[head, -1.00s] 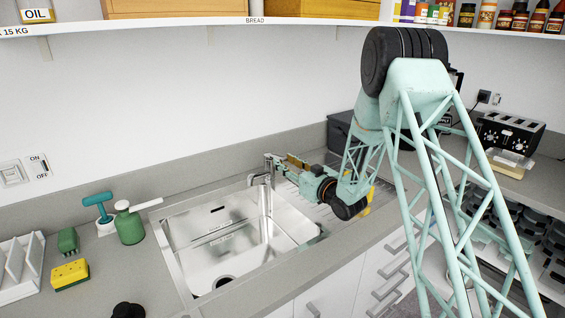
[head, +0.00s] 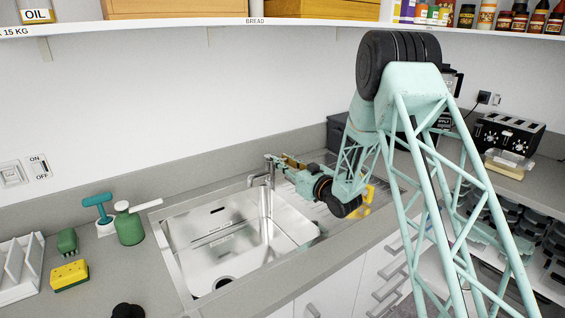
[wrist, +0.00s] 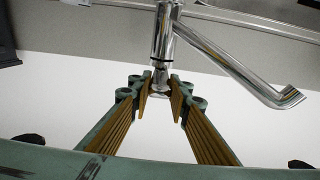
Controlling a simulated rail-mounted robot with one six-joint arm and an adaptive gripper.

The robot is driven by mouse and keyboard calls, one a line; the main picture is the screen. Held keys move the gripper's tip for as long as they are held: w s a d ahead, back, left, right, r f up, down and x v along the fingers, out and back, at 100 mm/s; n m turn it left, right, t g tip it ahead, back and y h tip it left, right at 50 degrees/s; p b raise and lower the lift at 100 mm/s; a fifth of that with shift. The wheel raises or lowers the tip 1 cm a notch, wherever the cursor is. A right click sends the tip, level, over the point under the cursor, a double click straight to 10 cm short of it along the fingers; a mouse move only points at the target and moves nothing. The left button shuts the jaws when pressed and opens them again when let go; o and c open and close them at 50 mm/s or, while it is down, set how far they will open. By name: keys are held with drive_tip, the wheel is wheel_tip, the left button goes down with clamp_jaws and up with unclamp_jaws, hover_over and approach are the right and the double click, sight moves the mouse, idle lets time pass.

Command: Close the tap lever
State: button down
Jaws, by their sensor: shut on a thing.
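The chrome tap (head: 268,176) stands at the back right of the sink, and its body and long spout (wrist: 235,68) show in the wrist view. The small chrome tap lever (wrist: 160,85) sits at the end of the tap body. My gripper (wrist: 161,91) has its two brown-padded fingers on either side of the lever and is shut on it. In the head view my gripper (head: 281,160) reaches the top of the tap from the right. The lever is too small and partly hidden there to judge its angle.
The steel sink basin (head: 222,252) lies below the tap, with a ribbed drainer to its right under my arm. The wall is close behind the tap.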

drive_tip(key=shift+f+t+y+b, duration=0.35)
drive_tip(key=shift+f+b, duration=0.25)
drive_tip(key=shift+b, duration=1.15)
drive_tip(key=shift+r, duration=0.15)
drive_tip(key=c, duration=2.4)
unclamp_jaws()
drive_tip(key=shift+s+d, duration=0.1)
drive_tip(key=shift+v, duration=5.9)
drive_tip(key=shift+r, duration=0.15)
